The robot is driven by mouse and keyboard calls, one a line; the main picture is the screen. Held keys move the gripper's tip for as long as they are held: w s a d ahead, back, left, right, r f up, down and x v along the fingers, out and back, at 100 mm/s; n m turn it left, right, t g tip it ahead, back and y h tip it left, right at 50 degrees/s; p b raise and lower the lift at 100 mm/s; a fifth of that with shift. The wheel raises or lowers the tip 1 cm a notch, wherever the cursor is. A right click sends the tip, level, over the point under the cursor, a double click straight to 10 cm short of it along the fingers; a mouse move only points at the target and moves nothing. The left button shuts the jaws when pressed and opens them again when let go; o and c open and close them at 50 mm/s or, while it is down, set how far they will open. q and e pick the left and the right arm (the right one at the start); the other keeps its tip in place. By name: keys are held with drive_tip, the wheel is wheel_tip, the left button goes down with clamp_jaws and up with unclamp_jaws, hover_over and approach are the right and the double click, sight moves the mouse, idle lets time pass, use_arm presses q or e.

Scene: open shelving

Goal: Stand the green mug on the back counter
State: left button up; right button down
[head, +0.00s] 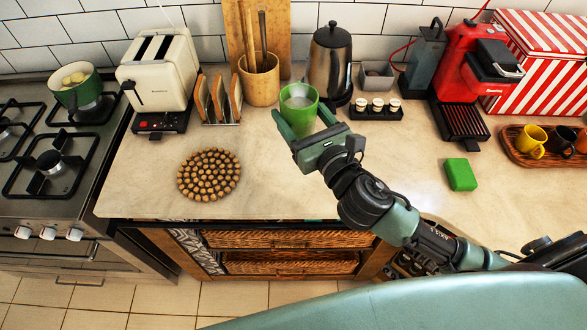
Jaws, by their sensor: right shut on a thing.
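The green mug (298,104) is upright, with a pale inside, near the back of the counter (330,180). It is in front of the steel kettle and to the right of the wooden utensil pot. My right gripper (303,122) comes from the lower right and is shut on the mug, one finger on each side. I cannot tell whether the mug's base touches the counter; the gripper hides its lower part. My left gripper is not in view.
The utensil pot (260,82), kettle (331,58) and spice jar stand (376,111) crowd the mug. A round cork trivet (209,174) lies in front left. A green block (461,174) and a mug tray (524,158) are at right. The counter's middle is clear.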

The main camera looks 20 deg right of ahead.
wheel_tip(320, 180, down, 12)
drive_tip(key=b, duration=0.3)
drive_tip(key=shift+f+b, duration=0.1)
drive_tip(key=shift+b, duration=0.25)
wheel_tip(320, 180, down, 4)
drive_tip(key=shift+f+b, duration=0.1)
drive_tip(key=shift+b, duration=1.1)
drive_tip(key=shift+f, duration=0.2)
drive_tip(key=shift+c, duration=1.3)
unclamp_jaws()
